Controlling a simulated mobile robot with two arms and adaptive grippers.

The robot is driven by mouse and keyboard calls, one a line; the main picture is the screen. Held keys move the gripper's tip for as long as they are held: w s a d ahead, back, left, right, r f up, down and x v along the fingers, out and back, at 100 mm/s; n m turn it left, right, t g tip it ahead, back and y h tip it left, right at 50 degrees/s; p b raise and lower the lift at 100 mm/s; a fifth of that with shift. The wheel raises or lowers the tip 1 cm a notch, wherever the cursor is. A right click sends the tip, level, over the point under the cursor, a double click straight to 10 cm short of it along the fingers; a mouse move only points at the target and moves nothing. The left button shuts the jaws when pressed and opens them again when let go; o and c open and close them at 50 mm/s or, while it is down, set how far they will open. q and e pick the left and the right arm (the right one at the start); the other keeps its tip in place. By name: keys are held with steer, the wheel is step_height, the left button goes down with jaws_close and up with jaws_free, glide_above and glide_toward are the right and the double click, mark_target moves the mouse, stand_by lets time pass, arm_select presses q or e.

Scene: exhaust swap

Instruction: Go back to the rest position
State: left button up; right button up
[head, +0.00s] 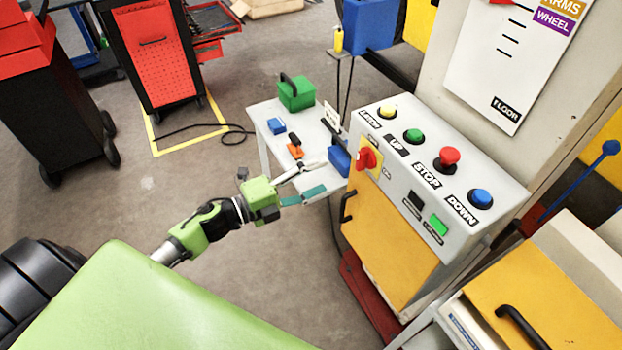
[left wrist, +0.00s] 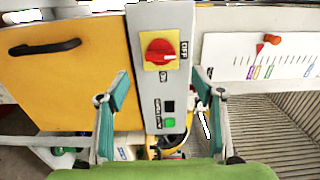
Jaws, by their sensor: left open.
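My left gripper (head: 320,177) reaches in from the left in the head view, in front of the grey control panel (head: 463,178). Its two fingers are spread, with nothing between them. In the left wrist view, my left gripper (left wrist: 160,82) has its teal-padded fingers apart on both sides of the panel's lower part. The red rotary switch (left wrist: 159,52) on its yellow plate lies ahead, clear of the fingers. The same red switch (head: 368,159) shows in the head view, right of the gripper. My right gripper is not in view.
A small table (head: 262,112) with a green box (head: 297,93) stands behind the gripper. A yellow door (head: 390,240) with a black handle is below the panel. Red and black tool cabinets (head: 152,52) stand at upper left. Open floor lies between.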

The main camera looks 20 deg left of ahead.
arm_select(q)
steer(key=shift+s+a, duration=0.45)
steer(key=shift+s, duration=0.15)
